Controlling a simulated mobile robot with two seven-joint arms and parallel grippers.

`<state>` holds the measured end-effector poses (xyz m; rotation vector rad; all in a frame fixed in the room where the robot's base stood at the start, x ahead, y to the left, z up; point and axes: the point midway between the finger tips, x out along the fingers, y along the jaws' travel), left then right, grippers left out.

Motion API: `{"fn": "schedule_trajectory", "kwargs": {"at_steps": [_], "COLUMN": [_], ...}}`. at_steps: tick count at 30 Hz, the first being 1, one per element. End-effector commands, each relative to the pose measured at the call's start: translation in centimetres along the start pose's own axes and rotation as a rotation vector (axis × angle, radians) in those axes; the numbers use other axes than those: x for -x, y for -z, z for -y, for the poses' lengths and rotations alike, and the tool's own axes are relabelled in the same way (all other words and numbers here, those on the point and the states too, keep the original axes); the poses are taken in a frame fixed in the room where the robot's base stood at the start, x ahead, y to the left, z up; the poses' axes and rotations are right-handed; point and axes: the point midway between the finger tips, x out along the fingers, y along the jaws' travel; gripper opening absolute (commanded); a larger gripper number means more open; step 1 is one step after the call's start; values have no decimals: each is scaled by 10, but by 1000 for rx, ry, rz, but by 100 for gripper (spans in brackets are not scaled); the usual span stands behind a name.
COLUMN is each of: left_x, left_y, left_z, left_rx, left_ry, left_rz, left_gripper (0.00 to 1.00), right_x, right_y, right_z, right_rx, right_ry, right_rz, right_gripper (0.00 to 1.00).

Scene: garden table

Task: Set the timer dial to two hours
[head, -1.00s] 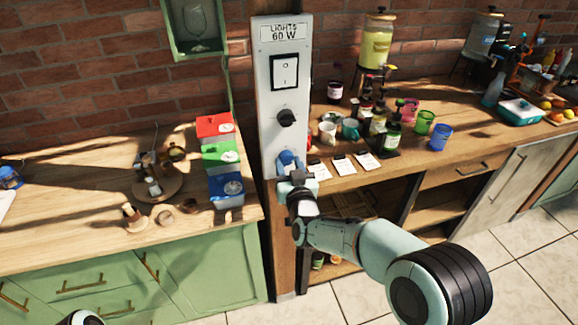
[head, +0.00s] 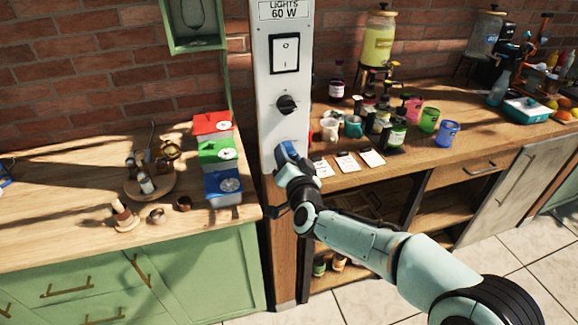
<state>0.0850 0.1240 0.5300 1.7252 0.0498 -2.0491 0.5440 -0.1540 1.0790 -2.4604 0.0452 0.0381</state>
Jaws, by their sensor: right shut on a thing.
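A pale upright panel (head: 262,95) labelled "LIGHTS 60 W" stands between the two counters. It carries a white rocker switch (head: 284,54), a black knob (head: 287,104) below it, and a blue dial (head: 286,149) near the bottom. My right gripper (head: 287,160) is at the blue dial, shut on it, coming from below and right. The gripper and wrist hide part of the dial and any marks around it, so its setting cannot be read. My left gripper is not in view.
Red, green and blue boxes (head: 221,187) with round faces stand on the left counter (head: 70,215). Bottles, cups and white cards (head: 346,164) crowd the right counter close to my right wrist. Open shelves lie below it.

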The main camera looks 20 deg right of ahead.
Motion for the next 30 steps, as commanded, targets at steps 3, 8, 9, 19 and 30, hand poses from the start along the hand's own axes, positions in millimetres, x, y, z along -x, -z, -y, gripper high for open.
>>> {"fn": "schedule_trajectory", "kwargs": {"at_steps": [3, 8, 9, 19, 30], "left_x": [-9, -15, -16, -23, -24], "left_y": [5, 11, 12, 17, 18], "left_z": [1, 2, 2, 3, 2], "left_rx": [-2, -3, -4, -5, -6], "left_ry": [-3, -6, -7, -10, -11], "left_rz": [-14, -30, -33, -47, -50], "left_gripper": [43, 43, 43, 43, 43], "right_x": [0, 0, 0, 0, 0], "right_y": [-2, 0, -1, 0, 1], "right_z": [-2, -1, -1, 1, 1], "right_rx": [-102, -222, -250, -389, -421], "right_ry": [-1, -1, -1, -2, -2], "right_rz": [6, 15, 18, 29, 31], "right_gripper": [12, 12, 12, 12, 12]}}
